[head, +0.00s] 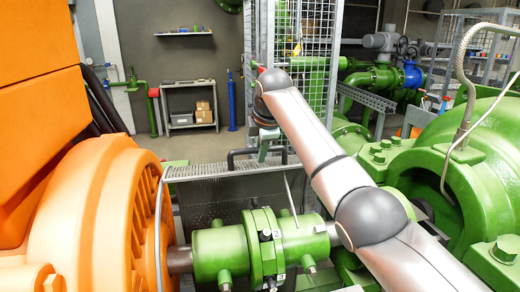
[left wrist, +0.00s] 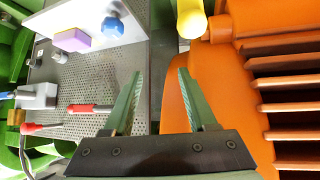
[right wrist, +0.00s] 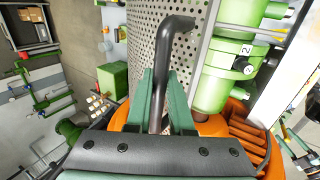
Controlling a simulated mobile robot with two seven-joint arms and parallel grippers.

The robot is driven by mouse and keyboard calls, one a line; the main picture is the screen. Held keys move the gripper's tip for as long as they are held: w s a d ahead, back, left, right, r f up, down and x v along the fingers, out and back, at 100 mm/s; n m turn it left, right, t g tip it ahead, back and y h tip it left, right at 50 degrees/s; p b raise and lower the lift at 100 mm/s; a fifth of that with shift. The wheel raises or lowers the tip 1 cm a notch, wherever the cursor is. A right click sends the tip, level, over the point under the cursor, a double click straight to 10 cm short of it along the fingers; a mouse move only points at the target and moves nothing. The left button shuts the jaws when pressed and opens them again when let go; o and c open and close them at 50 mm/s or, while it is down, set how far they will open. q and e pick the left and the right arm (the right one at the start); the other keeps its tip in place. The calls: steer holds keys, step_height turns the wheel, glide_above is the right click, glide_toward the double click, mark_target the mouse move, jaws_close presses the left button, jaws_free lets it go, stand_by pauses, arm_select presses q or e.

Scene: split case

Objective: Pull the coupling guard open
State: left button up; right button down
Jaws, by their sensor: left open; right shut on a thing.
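The coupling guard (head: 228,192) is a grey perforated metal cover with a black bar handle (head: 243,153). It stands behind the green coupling (head: 262,245), whose front and top are uncovered. In the right wrist view the guard (right wrist: 150,32) runs up beside the coupling (right wrist: 222,75). My right gripper (head: 268,150) is at the handle; the right wrist view shows its fingers (right wrist: 160,85) shut around the bent black handle (right wrist: 162,70). My left gripper (left wrist: 160,75) is open and empty, beside the orange motor (left wrist: 245,90); it is out of the head view.
The orange motor (head: 105,215) is left of the coupling and a green pump casing (head: 475,165) right. A wire-mesh cage (head: 315,50) stands behind. In the left wrist view a perforated surface (left wrist: 75,75) holds a purple block (left wrist: 72,40) and a red-handled tool (left wrist: 90,109).

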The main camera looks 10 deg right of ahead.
stand_by(0.3)
steer(key=c, duration=0.8)
jaws_free()
steer(key=shift+r, duration=0.15)
steer(key=shift+s+r+b, duration=0.25)
steer(key=shift+r+b, duration=0.05)
steer(key=shift+r, duration=0.05)
steer(key=b+v, duration=0.1)
steer(key=v, duration=1)
steer(key=shift+s+r+b, duration=0.15)
steer(key=shift+r+b, duration=0.05)
steer(key=shift+b, duration=0.2)
steer(key=shift+d, duration=0.1)
